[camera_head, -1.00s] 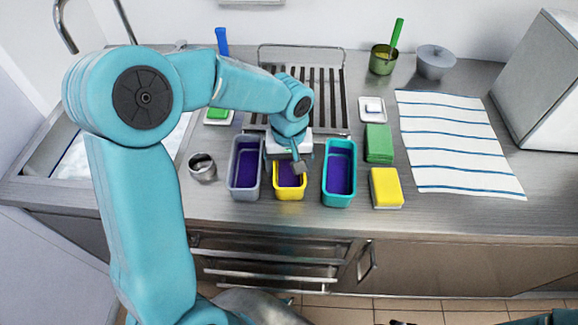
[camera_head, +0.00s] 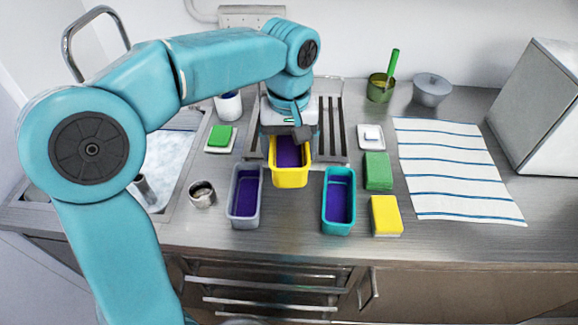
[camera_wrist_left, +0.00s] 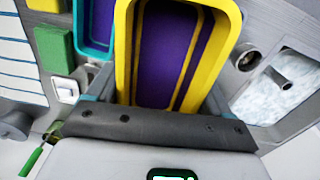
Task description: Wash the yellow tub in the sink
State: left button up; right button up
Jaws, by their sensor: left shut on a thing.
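The yellow tub (camera_head: 290,176), with a purple inside, hangs upright above the counter, between and behind the grey and teal tubs. My left gripper (camera_head: 302,134) is shut on its far end. In the left wrist view the yellow tub (camera_wrist_left: 222,50) fills the upper middle, its near end between the fingers. The sink (camera_head: 168,165) is at the left and holds pale, watery-looking contents; my left arm hides part of it. It also shows at the right of the left wrist view (camera_wrist_left: 285,90). My right gripper is not in view.
A grey tub (camera_head: 245,205) and a teal tub (camera_head: 338,210) stand on the counter. A steel cup (camera_head: 202,194) is near the sink. A drying rack (camera_head: 332,125) is behind. Green (camera_head: 378,171) and yellow (camera_head: 386,214) sponges and a striped towel (camera_head: 455,170) lie right.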

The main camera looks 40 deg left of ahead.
aim_at(289, 157)
pick_arm(q)
notch_tip(289, 157, up, 4)
jog(key=shift+f, duration=0.1)
jog(key=shift+r, duration=0.2)
jog(key=shift+w+a+r+p, duration=0.1)
jog(key=shift+w+a+p, duration=0.1)
jog(key=shift+a+p, duration=0.2)
jog(key=a+f+n+p, duration=0.3)
jog(key=a, duration=0.9)
jog(key=a+f+n+p, duration=0.2)
jog(key=a+f+n, duration=0.15)
jog(key=a, duration=0.95)
jog(key=s+a+f+n+p, duration=0.2)
jog(key=s+a+f, duration=0.2)
jog(key=s+a, duration=0.55)
jog(key=s+a+f+n+p, duration=0.2)
jog(key=s+a+f+n, duration=0.1)
jog(key=s+a, duration=0.65)
jog(key=shift+w+a+f+b, duration=0.15)
jog(key=shift+a+f+b, duration=0.2)
jog(key=shift+f+b, duration=2.45)
jog(key=shift+w+a+f+b, duration=0.25)
jog(key=shift+f+b, duration=1.2)
jog(key=shift+f, duration=2.55)
jog(key=shift+w+a+f+b, duration=0.1)
jog(key=shift+a+f+b, duration=0.3)
jog(key=shift+f+b, duration=2.4)
